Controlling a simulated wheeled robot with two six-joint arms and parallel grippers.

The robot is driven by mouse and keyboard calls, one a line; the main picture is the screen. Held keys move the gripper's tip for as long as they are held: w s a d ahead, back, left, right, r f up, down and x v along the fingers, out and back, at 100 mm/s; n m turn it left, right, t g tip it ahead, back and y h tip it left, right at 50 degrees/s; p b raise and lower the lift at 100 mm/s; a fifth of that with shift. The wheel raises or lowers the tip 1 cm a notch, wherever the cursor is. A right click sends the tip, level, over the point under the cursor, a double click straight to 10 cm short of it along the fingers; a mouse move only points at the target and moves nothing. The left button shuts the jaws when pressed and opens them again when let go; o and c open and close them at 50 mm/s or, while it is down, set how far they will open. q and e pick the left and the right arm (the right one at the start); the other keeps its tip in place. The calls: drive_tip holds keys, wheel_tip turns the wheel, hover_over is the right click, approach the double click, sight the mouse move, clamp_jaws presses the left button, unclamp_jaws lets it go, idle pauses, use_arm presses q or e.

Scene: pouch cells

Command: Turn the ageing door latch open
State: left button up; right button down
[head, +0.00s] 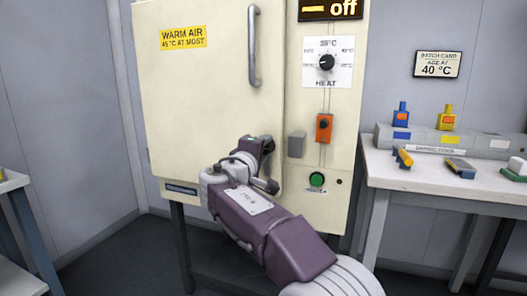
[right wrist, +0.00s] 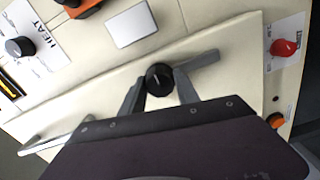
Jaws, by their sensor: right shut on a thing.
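The cream ageing door (head: 205,100) fills the left of the cabinet and looks closed in the head view. The latch is at the door's lower right edge. In the right wrist view its round black hub (right wrist: 159,79) sits between my finger tips, and a grey bar (right wrist: 203,60) slants up to the right beside it. My right gripper (head: 264,150) is at the latch and shut on it; it also shows in the right wrist view (right wrist: 158,85). In the head view the gripper hides most of the latch. My left gripper is out of view.
Right of the door, the cabinet's fixed panel bears a heat dial (head: 326,62), an orange switch (head: 324,128), a grey plate (head: 297,145) and a green button (head: 316,180). A vertical door handle (head: 254,45) is above my gripper. A white table (head: 400,178) with small items stands right.

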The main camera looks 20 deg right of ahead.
drive_tip(key=c, duration=0.9)
unclamp_jaws()
